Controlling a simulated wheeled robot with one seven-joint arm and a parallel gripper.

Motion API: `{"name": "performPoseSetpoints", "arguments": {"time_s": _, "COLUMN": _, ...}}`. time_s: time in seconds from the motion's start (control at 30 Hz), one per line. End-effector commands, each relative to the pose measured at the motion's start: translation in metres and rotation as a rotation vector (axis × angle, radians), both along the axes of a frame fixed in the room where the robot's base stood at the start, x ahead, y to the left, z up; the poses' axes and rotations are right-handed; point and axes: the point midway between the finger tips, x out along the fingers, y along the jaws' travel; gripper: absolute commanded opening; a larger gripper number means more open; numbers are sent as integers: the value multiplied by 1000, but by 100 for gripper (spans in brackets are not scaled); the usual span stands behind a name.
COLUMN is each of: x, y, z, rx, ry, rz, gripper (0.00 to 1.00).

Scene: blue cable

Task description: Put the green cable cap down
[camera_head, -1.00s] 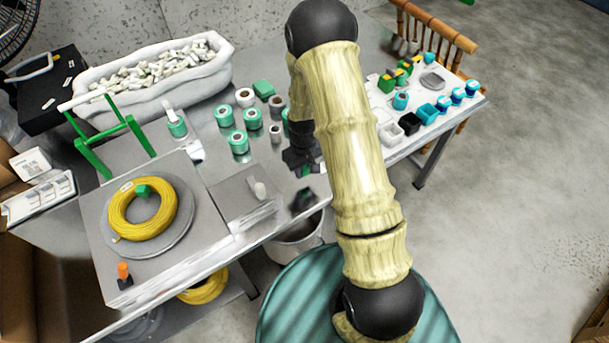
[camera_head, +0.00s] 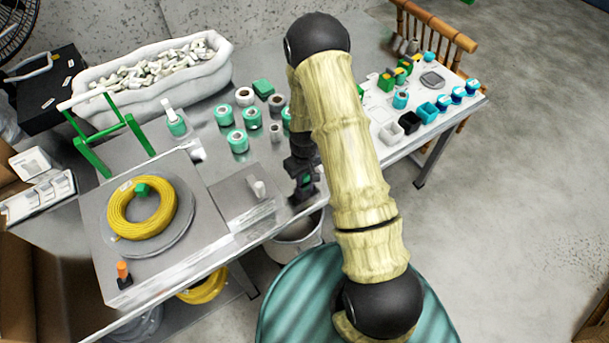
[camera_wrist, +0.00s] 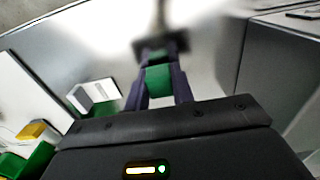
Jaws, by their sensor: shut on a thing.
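A green cable cap (camera_wrist: 158,80) is held between the two dark fingers of my gripper (camera_wrist: 160,92) in the wrist view. In the head view my gripper (camera_head: 301,178) points down near the table's front edge, and a small part of the green cap (camera_head: 307,178) shows there. Shiny metal lies beyond the cap in the wrist view, with a dark blurred shape on it. I cannot tell whether the cap touches the metal tabletop (camera_head: 222,172).
A yellow cable coil (camera_head: 118,212) with a green block lies on a round plate at left. Green tape rolls (camera_head: 238,141) stand behind my gripper. A small white object (camera_head: 259,188) lies to its left. A white bucket (camera_head: 297,240) is below the front edge.

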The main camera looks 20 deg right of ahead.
Motion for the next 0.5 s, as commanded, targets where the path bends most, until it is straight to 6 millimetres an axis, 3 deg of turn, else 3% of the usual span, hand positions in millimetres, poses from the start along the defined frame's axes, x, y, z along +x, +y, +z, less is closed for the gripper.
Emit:
{"name": "performPoseSetpoints", "arguments": {"time_s": 0.23, "x": -1, "y": 0, "z": -7, "rx": 0, "ry": 3, "rz": 1, "gripper": 4}}
{"name": "performPoseSetpoints", "arguments": {"time_s": 0.27, "x": -2, "y": 0, "z": -8, "rx": 0, "ry": 4, "rz": 1, "gripper": 28}}
{"name": "performPoseSetpoints", "arguments": {"time_s": 0.33, "x": -2, "y": 0, "z": -8, "rx": 0, "ry": 5, "rz": 1, "gripper": 42}}
{"name": "performPoseSetpoints", "arguments": {"time_s": 0.37, "x": -2, "y": 1, "z": -9, "rx": 0, "ry": 5, "rz": 1, "gripper": 46}}
{"name": "performPoseSetpoints", "arguments": {"time_s": 0.5, "x": -3, "y": 3, "z": -10, "rx": 3, "ry": 8, "rz": 2, "gripper": 46}}
